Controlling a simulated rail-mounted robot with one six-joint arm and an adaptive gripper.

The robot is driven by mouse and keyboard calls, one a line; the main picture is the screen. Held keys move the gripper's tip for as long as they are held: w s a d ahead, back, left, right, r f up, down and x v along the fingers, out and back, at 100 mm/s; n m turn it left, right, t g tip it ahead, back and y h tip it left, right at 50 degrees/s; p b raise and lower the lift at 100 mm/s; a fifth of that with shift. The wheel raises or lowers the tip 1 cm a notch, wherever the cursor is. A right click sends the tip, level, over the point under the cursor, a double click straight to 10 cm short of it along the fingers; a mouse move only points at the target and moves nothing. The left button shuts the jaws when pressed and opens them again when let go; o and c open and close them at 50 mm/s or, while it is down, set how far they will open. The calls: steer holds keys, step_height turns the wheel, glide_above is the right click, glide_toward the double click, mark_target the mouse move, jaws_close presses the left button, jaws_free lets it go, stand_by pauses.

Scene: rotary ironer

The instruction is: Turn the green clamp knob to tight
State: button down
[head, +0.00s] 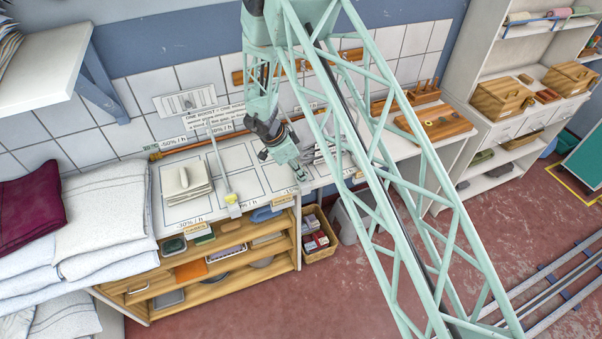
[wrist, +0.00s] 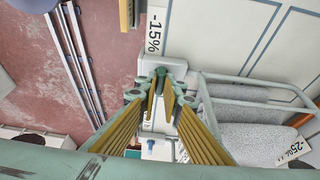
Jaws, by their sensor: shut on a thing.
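My gripper (wrist: 160,94) shows in the wrist view with its ribbed yellow finger pads running up to a small green clamp knob (wrist: 160,72). The fingertips are shut around the knob, which sits at a pale grey clamp block (wrist: 177,66) at the edge of the white worktop. The fingers partly cover the knob, and I cannot read how far it is turned. In the head view my gripper (head: 303,173) points down at the right end of the white worktop, near a "-15%" label. The knob is hidden there.
In the wrist view a metal-framed grey pad (wrist: 245,137) lies close on the right. A basket (head: 318,240) stands below on the red floor.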

steer(key=c, duration=2.8)
jaws_free()
steer(key=shift+a+r, duration=0.1)
steer(key=shift+r, duration=0.05)
steer(key=shift+v, duration=5.85)
